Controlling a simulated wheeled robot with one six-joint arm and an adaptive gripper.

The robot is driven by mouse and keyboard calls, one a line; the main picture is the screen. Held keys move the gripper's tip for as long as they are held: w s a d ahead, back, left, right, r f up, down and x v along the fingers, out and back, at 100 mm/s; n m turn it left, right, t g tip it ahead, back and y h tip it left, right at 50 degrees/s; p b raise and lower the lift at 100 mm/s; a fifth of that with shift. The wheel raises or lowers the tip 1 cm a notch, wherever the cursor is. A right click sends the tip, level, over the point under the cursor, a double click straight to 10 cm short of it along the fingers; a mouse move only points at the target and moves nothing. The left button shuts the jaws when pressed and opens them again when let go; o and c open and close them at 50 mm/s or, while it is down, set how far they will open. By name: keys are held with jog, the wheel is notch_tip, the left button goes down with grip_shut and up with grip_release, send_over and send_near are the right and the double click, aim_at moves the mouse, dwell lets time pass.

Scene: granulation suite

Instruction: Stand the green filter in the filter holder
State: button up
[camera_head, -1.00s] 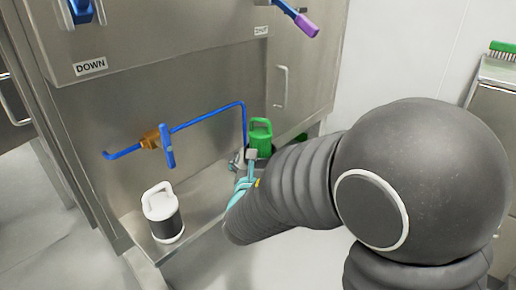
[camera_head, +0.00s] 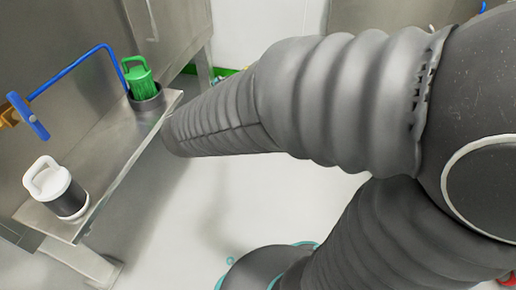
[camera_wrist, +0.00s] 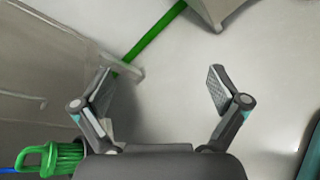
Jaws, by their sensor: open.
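The green filter (camera_head: 138,82), with a loop handle on top, stands upright in the dark round filter holder (camera_head: 147,104) at the far end of the steel shelf. Its lower part is hidden inside the holder. In the wrist view the green filter (camera_wrist: 62,157) shows at the lower left, outside the jaws. My gripper (camera_wrist: 160,92) is open and empty, with bare floor between its fingers, and is apart from the filter. In the head view my arm hides most of the gripper.
A white-handled canister with a dark band (camera_head: 58,188) stands at the near end of the steel shelf (camera_head: 112,150). A blue pipe (camera_head: 70,68) with a blue valve handle (camera_head: 28,116) runs above the shelf.

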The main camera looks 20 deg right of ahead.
jog(key=s+d+f+m+g+y, duration=0.1)
jog(key=s+d+m+g+y, duration=0.15)
jog(key=s+m, duration=0.3)
jog(key=s+d+f+m+g+y, duration=0.1)
jog(key=s+d+f+m+g, duration=0.15)
jog(key=s+m, duration=0.3)
jog(key=s+a+r+m+y, duration=0.2)
jog(key=s+a+m+y, duration=0.4)
jog(key=a+m, duration=0.1)
jog(key=shift+s+r+m+t, duration=0.2)
jog(key=shift+r+m+t, duration=0.1)
jog(key=shift+m, duration=0.4)
jog(key=shift+a, duration=0.1)
notch_tip(320, 180, up, 8)
jog(key=p, duration=0.8)
jog(key=shift+r, duration=0.15)
